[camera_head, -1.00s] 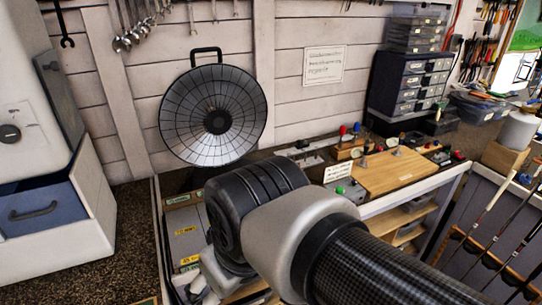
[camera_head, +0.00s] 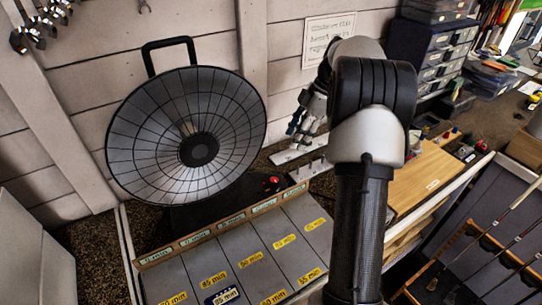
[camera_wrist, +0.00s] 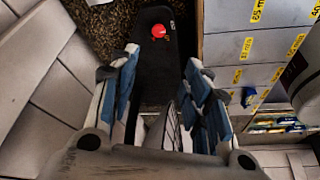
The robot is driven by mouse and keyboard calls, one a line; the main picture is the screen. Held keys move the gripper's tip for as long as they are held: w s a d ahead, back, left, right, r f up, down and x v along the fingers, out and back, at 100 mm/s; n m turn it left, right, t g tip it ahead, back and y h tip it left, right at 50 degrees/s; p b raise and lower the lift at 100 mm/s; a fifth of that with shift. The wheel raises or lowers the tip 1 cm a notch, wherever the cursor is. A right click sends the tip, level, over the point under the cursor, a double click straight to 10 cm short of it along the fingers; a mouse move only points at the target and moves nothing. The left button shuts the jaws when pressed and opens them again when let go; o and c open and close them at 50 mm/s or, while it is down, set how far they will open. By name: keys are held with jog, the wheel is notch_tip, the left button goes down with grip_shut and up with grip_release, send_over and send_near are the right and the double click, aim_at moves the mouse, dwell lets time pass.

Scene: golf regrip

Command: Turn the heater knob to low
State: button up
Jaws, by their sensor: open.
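The heater (camera_head: 150,130) is a round wire-grilled dish with a black carrying handle, standing on a black base against the wall. A small red knob (camera_head: 274,180) sits on the right end of its base. In the wrist view the red knob (camera_wrist: 158,31) is on top of the dark base (camera_wrist: 155,75), ahead of the fingertips. My gripper (camera_wrist: 161,62) is open and empty, with blue-padded fingers on either side of the base in that view. In the head view my gripper (camera_head: 292,125) is above and slightly right of the knob, apart from it. The knob's markings are too small to read.
Grey bins with yellow minute labels (camera_head: 250,258) lie in front of the heater. A light rack with pegs (camera_head: 302,166) is right of the knob. A wooden board (camera_head: 425,175) and drawer cabinets (camera_head: 435,50) are farther right. Golf clubs stand at lower right.

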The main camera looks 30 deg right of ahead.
jog(key=d, duration=0.1)
jog(key=b, duration=0.4)
send_near(274, 179)
jog(key=x, duration=0.7)
jog(key=shift+a+f, duration=0.15)
jog(key=shift+f, duration=0.25)
jog(key=shift+c, duration=0.4)
grip_shut()
